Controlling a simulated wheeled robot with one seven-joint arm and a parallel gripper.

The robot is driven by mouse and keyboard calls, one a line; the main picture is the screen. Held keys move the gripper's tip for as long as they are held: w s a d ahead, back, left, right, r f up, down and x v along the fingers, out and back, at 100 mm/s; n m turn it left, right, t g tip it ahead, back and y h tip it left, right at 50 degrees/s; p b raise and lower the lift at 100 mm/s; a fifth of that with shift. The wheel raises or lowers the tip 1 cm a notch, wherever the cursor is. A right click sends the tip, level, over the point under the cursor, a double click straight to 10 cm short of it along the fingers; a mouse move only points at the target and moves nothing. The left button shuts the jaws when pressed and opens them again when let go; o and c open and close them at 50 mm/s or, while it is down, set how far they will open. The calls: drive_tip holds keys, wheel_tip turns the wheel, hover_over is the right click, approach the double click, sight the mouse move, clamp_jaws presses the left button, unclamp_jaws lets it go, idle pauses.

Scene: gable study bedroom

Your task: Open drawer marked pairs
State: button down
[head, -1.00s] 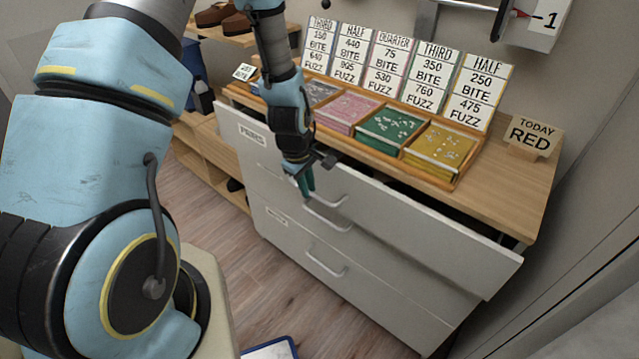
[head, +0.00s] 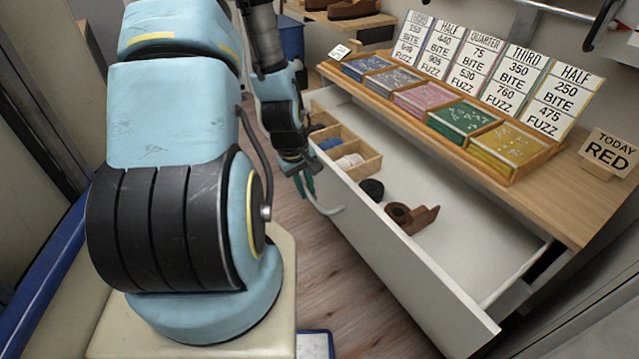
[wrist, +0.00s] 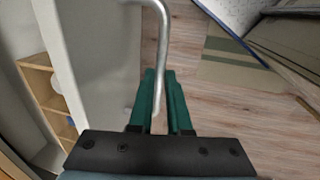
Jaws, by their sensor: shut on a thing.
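The top drawer (head: 393,240), white-fronted, stands pulled well out of the cabinet. Earlier its front carried a label that appears to read PAIRS; that label is hidden now. My gripper (head: 306,184) is at the drawer front with its green fingers shut on the metal handle (head: 326,203). In the wrist view the handle bar (wrist: 161,50) runs down between the two green fingers of my gripper (wrist: 165,85). Inside the drawer are a wooden divided box (head: 352,146) with rolled items, a dark round item (head: 372,189) and a brown wooden piece (head: 412,216).
The cabinet top holds a wooden tray (head: 507,179) of coloured compartments, price cards (head: 558,98) and a TODAY RED sign (head: 608,152). A blue-edged object (head: 315,344) lies on the floor near my base. Bare wooden floor (head: 300,262) lies between my base and the drawer.

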drive_tip(key=shift+s+a, duration=0.2)
drive_tip(key=shift+a, duration=0.05)
drive_tip(key=c, duration=0.9)
unclamp_jaws()
drive_tip(key=shift+o, duration=0.2)
drive_tip(key=shift+r, duration=0.15)
wheel_tip(320, 180, up, 10)
drive_tip(key=a, duration=0.2)
drive_tip(key=shift+s+r, duration=0.2)
drive_tip(key=shift+s, duration=0.25)
drive_tip(key=s+a+r+m+y, duration=0.1)
drive_tip(key=s+r+m, duration=0.1)
drive_tip(key=r, duration=0.3)
drive_tip(key=s+a+r+m, duration=0.2)
drive_tip(key=r+m, duration=0.3)
drive_tip(key=r, duration=0.1)
drive_tip(key=shift+a+t+y, duration=0.3)
drive_tip(key=shift+y, duration=0.1)
